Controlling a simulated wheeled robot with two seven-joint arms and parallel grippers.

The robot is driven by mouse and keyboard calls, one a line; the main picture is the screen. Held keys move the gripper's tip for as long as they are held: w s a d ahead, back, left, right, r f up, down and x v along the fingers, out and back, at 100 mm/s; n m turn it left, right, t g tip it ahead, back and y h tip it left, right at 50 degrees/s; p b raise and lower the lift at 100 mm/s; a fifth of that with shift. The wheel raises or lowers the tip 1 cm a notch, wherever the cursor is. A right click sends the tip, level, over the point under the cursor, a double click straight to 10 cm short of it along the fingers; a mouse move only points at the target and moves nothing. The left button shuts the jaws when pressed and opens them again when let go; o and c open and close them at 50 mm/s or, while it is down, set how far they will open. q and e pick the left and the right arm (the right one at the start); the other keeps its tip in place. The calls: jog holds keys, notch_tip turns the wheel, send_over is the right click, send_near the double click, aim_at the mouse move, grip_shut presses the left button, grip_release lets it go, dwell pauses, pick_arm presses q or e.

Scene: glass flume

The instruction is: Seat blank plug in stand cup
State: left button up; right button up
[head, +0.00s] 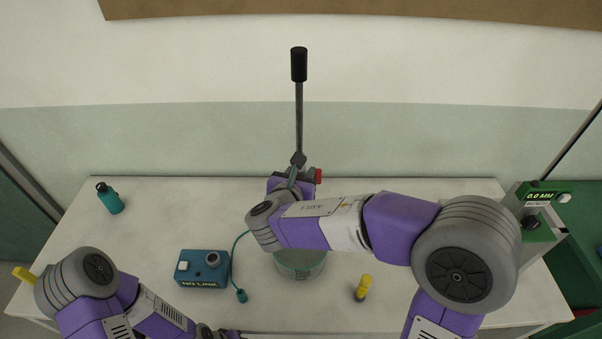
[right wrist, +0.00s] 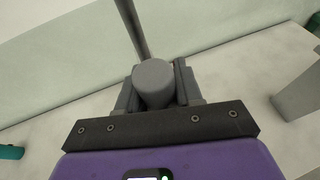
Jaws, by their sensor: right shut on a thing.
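My right gripper (right wrist: 153,90) is shut on a plain grey cylinder (right wrist: 154,80), which looks like the blank plug; it sits between the two fingers. In the head view my right gripper (head: 292,180) is by the foot of a dark upright rod with a black grip (head: 299,65), and the wrist mostly hides the held part. The rod (right wrist: 133,25) rises behind the cylinder in the wrist view. I cannot make out the stand cup or whether the cylinder touches anything.
A round grey-green vessel (head: 301,266) stands partly under my right arm. A yellow-topped piece (head: 364,283) is right of it. A teal NO LINK box (head: 202,269) with a cable lies left. A teal bottle (head: 111,199) stands at back left, a green gauge (head: 540,196) at right.

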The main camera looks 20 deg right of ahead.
jog(key=shift+f, duration=0.15)
dwell(0.8)
jog(key=shift+f+b, duration=0.35)
jog(key=shift+b, duration=0.15)
jog(key=shift+s+f+b, duration=0.1)
jog(key=shift+f+b, duration=2)
jog(key=shift+f, duration=0.25)
jog(key=o, duration=0.8)
jog(key=shift+c, duration=0.2)
jog(key=o, duration=0.4)
jog(key=shift+s+d+r, duration=0.1)
jog(key=shift+r, duration=0.1)
